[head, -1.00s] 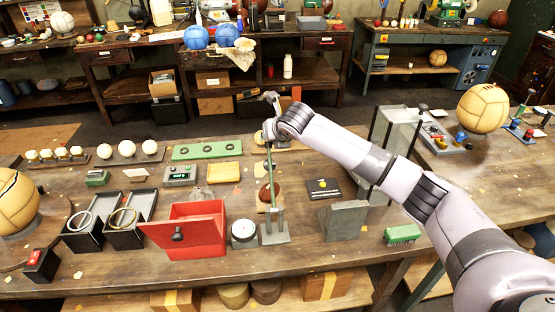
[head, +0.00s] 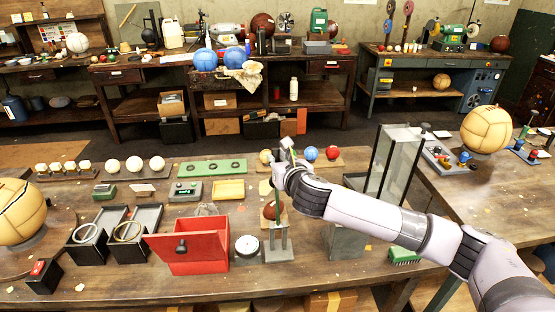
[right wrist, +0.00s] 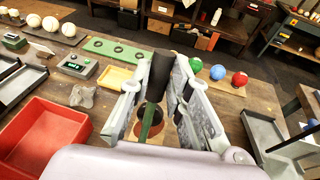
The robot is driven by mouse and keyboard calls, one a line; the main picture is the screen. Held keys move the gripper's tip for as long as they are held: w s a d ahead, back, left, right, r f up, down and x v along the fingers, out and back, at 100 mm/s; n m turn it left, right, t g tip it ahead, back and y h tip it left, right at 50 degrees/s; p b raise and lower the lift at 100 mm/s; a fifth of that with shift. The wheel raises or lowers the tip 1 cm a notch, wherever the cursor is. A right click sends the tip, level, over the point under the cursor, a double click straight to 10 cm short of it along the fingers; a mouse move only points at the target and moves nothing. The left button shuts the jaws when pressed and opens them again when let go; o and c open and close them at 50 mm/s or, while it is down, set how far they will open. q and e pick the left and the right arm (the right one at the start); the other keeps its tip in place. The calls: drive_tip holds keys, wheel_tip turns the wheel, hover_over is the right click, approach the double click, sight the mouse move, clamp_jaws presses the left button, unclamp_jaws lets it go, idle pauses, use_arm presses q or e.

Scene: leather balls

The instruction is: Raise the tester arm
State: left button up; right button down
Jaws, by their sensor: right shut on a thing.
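The tester (head: 279,246) is a grey stand on the near bench, with a brown ball (head: 270,211) just behind its front post. The tester arm is a green bar with a black handle (right wrist: 157,72), and in the right wrist view its green part (right wrist: 146,124) runs down from the handle. My right gripper (head: 286,158) is above the tester, its fingers closed around the handle; it also shows in the right wrist view (right wrist: 165,88). The gripper hides most of the arm in the head view. My left gripper is out of view.
A red open box (head: 200,262) and a round dial (head: 246,247) stand left of the tester. A tall clear-panelled frame (head: 402,160) stands to the right. Blue and red balls (head: 333,153) sit on a rack behind the gripper.

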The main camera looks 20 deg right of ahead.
drive_tip(key=c, duration=1.9)
unclamp_jaws()
drive_tip(key=o, duration=0.4)
drive_tip(key=shift+s, duration=0.2)
drive_tip(key=shift+w, duration=0.1)
drive_tip(key=v, duration=1.2)
